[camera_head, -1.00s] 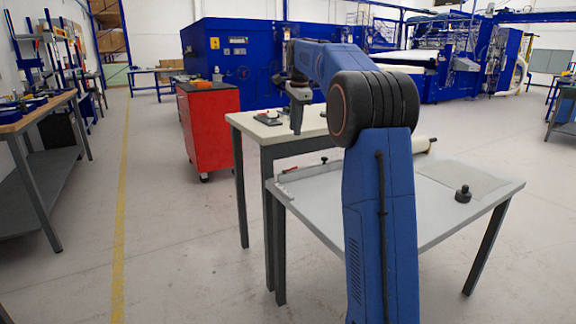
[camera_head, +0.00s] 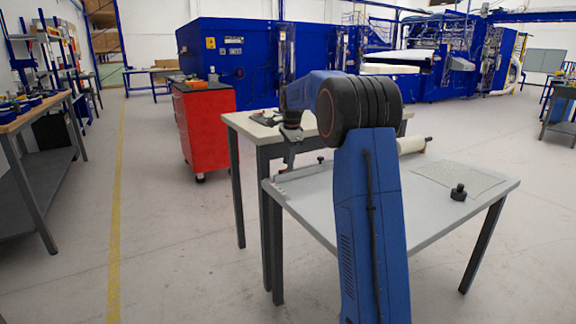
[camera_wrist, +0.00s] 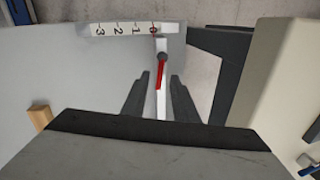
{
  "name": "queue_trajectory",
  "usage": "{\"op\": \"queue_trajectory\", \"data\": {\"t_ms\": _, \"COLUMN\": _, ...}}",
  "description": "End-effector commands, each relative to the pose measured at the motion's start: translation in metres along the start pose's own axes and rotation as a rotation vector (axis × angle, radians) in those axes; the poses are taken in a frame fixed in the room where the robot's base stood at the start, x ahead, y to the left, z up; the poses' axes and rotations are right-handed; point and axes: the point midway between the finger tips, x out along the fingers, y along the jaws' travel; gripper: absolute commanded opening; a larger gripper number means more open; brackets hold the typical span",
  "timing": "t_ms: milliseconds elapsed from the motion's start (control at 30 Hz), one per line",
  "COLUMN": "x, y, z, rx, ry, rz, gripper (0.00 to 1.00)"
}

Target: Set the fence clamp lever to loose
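The fence clamp lever (camera_wrist: 161,74) is a small red bar in the wrist view, running down from a dark round pivot (camera_wrist: 162,57) on the white fence (camera_wrist: 161,105). A white scale strip (camera_wrist: 118,29) with numbers crosses above the pivot, its 0 beside the fence. My gripper (camera_wrist: 160,80) is open, with one dark finger on each side of the lever and gaps on both sides. In the head view my gripper (camera_head: 289,160) points down near the left end of the grey table (camera_head: 300,205). The lever is too small to make out there.
A dark knobbed weight (camera_head: 458,192) stands on the table's right side near a thin grey sheet (camera_head: 455,178).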

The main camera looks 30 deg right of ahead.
Motion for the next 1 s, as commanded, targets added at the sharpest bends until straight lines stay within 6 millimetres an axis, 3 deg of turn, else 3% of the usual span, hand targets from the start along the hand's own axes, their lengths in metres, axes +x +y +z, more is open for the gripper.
{"op": "queue_trajectory", "data": {"t_ms": 200, "x": 0.017, "y": 0.000, "z": 0.000, "rx": 0.000, "ry": 0.000, "rz": 0.000, "gripper": 0.26}}
{"op": "queue_trajectory", "data": {"t_ms": 533, "x": 0.020, "y": 0.000, "z": 0.000, "rx": 0.000, "ry": 0.000, "rz": 0.000, "gripper": 0.26}}
{"op": "queue_trajectory", "data": {"t_ms": 667, "x": 0.020, "y": 0.000, "z": 0.000, "rx": 0.000, "ry": 0.000, "rz": 0.000, "gripper": 0.00}}
{"op": "queue_trajectory", "data": {"t_ms": 1000, "x": 0.021, "y": -0.002, "z": 0.000, "rx": -0.061, "ry": -0.013, "rz": 0.000, "gripper": 0.00}}
